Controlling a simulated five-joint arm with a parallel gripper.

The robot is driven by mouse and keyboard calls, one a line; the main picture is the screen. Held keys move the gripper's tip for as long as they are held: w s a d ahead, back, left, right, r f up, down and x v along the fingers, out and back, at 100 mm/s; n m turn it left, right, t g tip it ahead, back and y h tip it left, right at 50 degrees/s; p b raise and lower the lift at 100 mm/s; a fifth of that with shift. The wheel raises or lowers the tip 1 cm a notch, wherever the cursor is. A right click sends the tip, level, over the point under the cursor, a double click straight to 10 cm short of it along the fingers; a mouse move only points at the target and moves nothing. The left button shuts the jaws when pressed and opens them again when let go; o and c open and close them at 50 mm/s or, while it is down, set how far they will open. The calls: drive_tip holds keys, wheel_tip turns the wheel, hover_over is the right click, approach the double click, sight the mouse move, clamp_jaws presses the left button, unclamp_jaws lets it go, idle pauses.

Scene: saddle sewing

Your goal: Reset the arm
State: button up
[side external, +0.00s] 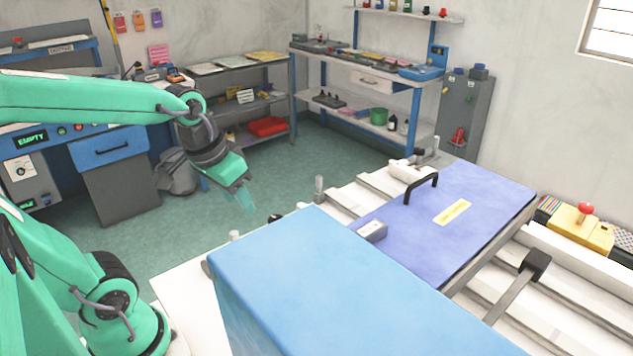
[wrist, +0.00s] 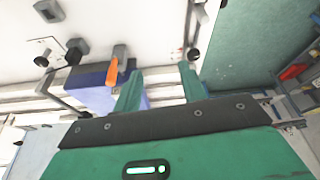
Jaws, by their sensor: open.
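My gripper (side external: 243,198) hangs in the air at the left in the side view, pointing down. It is left of the white worktable and above the green floor, apart from everything. In the wrist view its two green fingers (wrist: 160,84) are spread with nothing held between them. A purple-blue panel (side external: 490,205) with a black handle (side external: 421,184) and a yellow label (side external: 452,213) lies on the worktable's white rails (side external: 372,195). A large light-blue block (side external: 330,275) stands in front of it. The wrist view shows a blue part (wrist: 86,76) and an orange piece (wrist: 112,72) beyond the fingers.
A grey clamp bar (side external: 515,285) with a black head lies at the right of the worktable. A yellow box with a red knob (side external: 582,228) stands by the wall. Shelves (side external: 375,80) and a workbench (side external: 108,148) line the back.

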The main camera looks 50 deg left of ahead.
drive_tip(key=shift+m+t+h, duration=0.3)
drive_tip(key=shift+m+t, duration=0.5)
drive_tip(key=shift+t, duration=0.1)
drive_tip(key=shift+s+d+r, duration=0.65)
drive_tip(key=shift+s+d, duration=0.15)
drive_tip(key=shift+d, duration=0.15)
drive_tip(key=shift+s+d+r, duration=0.6)
drive_tip(key=shift+s+d, duration=0.15)
drive_tip(key=shift+d, duration=0.2)
drive_tip(key=o, duration=0.7)
drive_tip(key=shift+w+r, duration=0.1)
drive_tip(key=shift+r, duration=0.05)
drive_tip(key=o, duration=0.4)
drive_tip(key=shift+w+d+r, duration=0.1)
drive_tip(key=shift+w+r, duration=0.05)
drive_tip(key=shift+r, duration=0.05)
drive_tip(key=shift+o, duration=0.9)
drive_tip(key=w+d+r+g, duration=0.1)
drive_tip(key=w+d+r, duration=0.2)
drive_tip(key=w+r, duration=0.3)
drive_tip(key=shift+w+r+h, duration=0.3)
drive_tip(key=shift+w, duration=0.2)
drive_tip(key=w+d+r+g, duration=0.3)
drive_tip(key=w+d+g, duration=0.1)
drive_tip(key=w+d, duration=1.4)
drive_tip(key=shift+d+g, duration=0.3)
drive_tip(key=shift+d, duration=0.55)
drive_tip(key=shift+f, duration=0.1)
wheel_tip(320, 180, down, 10)
